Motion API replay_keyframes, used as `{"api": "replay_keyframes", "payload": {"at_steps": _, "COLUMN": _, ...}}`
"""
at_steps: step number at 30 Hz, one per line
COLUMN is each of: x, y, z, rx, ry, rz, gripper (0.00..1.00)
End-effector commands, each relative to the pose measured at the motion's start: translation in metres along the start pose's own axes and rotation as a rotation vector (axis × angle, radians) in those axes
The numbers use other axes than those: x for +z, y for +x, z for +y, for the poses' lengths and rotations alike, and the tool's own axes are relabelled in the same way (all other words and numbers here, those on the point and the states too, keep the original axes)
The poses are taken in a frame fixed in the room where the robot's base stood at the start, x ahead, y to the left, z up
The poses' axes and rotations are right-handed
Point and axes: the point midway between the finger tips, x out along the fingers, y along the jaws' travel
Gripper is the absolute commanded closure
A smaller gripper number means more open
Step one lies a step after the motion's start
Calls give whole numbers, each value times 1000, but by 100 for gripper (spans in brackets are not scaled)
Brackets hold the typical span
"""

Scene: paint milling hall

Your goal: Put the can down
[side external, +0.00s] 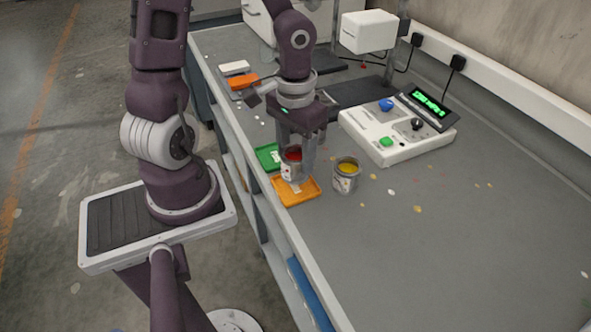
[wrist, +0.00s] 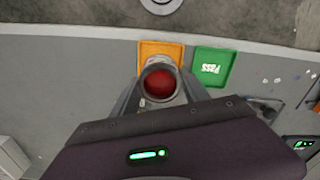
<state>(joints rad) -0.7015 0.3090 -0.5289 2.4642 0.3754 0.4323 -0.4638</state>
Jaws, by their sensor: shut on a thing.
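A small metal can with red paint (side external: 292,166) is held in my gripper (side external: 297,160), whose fingers are shut on its sides. In the wrist view the can of red paint (wrist: 160,83) is upright between the fingers, its open top facing the camera. In the side view it shows over the back part of the orange tray (side external: 297,195). Whether its base touches the tray cannot be told. The orange tray (wrist: 150,47) shows beyond the can in the wrist view, partly hidden by it. The green tray (side external: 268,157) lies beside the orange one, and its label reads "Pass" in the wrist view (wrist: 212,68).
A can of yellow paint (side external: 346,175) stands on the bench right of the orange tray. A white control box (side external: 396,130) with knobs and a green display is behind. Orange and white blocks (side external: 240,76) lie near the far left edge.

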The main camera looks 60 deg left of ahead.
Motion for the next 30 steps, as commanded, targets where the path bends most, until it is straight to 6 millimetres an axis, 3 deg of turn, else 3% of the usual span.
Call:
{"api": "replay_keyframes", "payload": {"at_steps": 3, "x": 2, "y": 25, "z": 1, "rx": 1, "ry": 5, "rz": -8, "gripper": 100}}
{"api": "replay_keyframes", "payload": {"at_steps": 6, "x": 1, "y": 37, "z": 1, "rx": 1, "ry": 3, "rz": -5, "gripper": 100}}
{"api": "replay_keyframes", "payload": {"at_steps": 17, "x": 1, "y": 41, "z": 0, "rx": 0, "ry": 0, "rz": -3, "gripper": 100}}
{"api": "replay_keyframes", "payload": {"at_steps": 18, "x": 0, "y": 41, "z": 0, "rx": 0, "ry": -1, "rz": -2, "gripper": 41}}
{"api": "replay_keyframes", "payload": {"at_steps": 20, "x": 0, "y": 41, "z": 0, "rx": 0, "ry": -1, "rz": -2, "gripper": 29}}
{"api": "replay_keyframes", "payload": {"at_steps": 21, "x": 0, "y": 41, "z": 0, "rx": 0, "ry": -1, "rz": -2, "gripper": 25}}
{"api": "replay_keyframes", "payload": {"at_steps": 30, "x": 0, "y": 40, "z": 0, "rx": 1, "ry": -2, "rz": -2, "gripper": 25}}
